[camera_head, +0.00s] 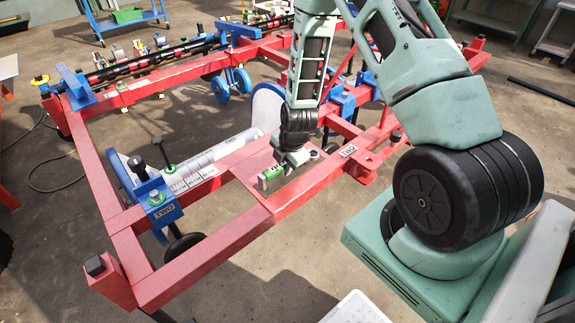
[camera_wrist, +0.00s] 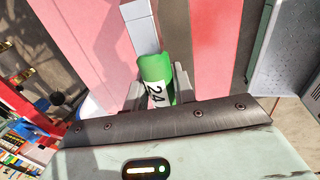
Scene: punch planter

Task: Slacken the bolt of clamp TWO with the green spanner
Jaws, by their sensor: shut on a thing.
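My gripper (camera_head: 286,165) is shut on the green spanner (camera_head: 271,174), over the red plate in the middle of the frame. In the wrist view, the spanner's green handle (camera_wrist: 156,82), marked 24, sits between the fingers, and its grey shank runs up and out of the picture. Its working end is not seen. Clamp TWO (camera_head: 158,212) is a blue block with a TWO label at the front left of the red frame, well left of my gripper. Clamp TWO is not recognisable in the wrist view.
The red frame (camera_head: 195,255) surrounds the work area. A white marked roller (camera_head: 205,165) lies between clamp TWO and my gripper. A black upright T-bar (camera_head: 162,150) stands behind the clamp. A second TWO label (camera_head: 348,151) is on the red frame right of my gripper. Blue wheels stand further back.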

